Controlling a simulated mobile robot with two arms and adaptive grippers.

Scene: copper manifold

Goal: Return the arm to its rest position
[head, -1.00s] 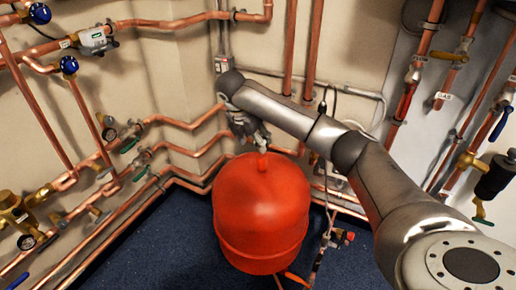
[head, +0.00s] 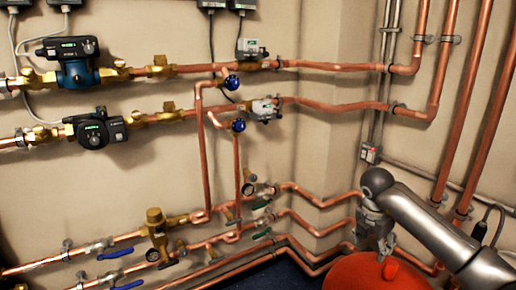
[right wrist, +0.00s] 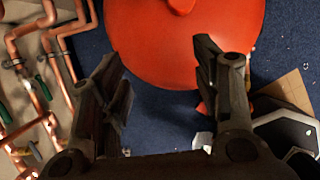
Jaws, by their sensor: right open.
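My right gripper (right wrist: 160,95) is open and empty in the right wrist view, its two dark fingers spread apart over the blue floor. In the head view my right arm comes in from the lower right, and its gripper (head: 378,245) hangs beside the copper pipes, close to the top of the red tank. Its fingertips are small and partly hidden there. My left gripper is in neither view.
A red tank (head: 372,272) stands at the lower right and also fills the top of the right wrist view (right wrist: 185,45). Copper pipes with valves and pumps (head: 92,130) line the walls. Blue floor (right wrist: 165,125) shows below the gripper. A cardboard piece (right wrist: 288,92) lies at the right.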

